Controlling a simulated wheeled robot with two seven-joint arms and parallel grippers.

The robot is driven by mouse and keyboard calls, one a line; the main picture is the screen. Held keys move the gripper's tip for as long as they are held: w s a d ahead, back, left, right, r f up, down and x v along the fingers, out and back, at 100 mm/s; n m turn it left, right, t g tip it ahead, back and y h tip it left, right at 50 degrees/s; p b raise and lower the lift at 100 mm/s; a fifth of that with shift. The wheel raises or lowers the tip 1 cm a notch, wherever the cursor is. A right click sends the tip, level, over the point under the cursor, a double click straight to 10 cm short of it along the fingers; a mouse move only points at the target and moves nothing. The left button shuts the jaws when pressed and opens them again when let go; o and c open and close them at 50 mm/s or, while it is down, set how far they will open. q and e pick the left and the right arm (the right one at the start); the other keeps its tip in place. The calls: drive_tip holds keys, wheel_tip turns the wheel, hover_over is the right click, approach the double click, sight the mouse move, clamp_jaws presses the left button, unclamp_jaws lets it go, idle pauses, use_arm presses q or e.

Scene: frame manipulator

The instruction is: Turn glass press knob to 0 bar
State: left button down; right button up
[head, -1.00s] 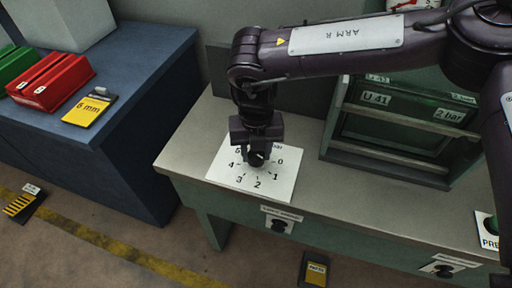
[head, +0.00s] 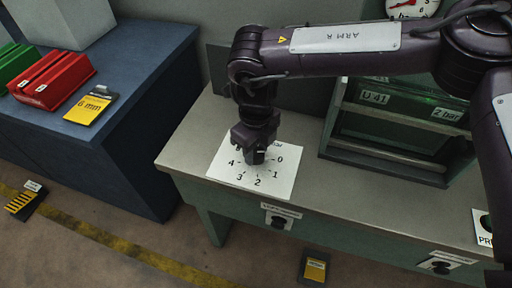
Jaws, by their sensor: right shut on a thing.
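The glass press knob sits in the middle of a white dial card (head: 228,184) on the grey-green bench; numbers 0 to 4 show around it. My right gripper (head: 256,160) comes down from above and is shut on the knob, with its jaws turned at an angle. The gripper hides most of the knob and the upper part of the card, so I cannot read the exact setting. My left gripper is not in view.
A green frame rack (head: 385,160) labelled U 41 and 2 bar stands right of the card. A round gauge (head: 410,8) shows at the top right. Red (head: 52,82) and green bins and a 6 mm card (head: 90,105) lie on the blue table at left.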

sight(256, 152)
drive_tip(key=shift+r, duration=0.1)
idle(0.5)
drive_tip(key=o, duration=1)
wheel_tip(256, 152, up, 8)
drive_tip(key=shift+f+b, duration=0.15)
drive_tip(key=shift+b, duration=0.25)
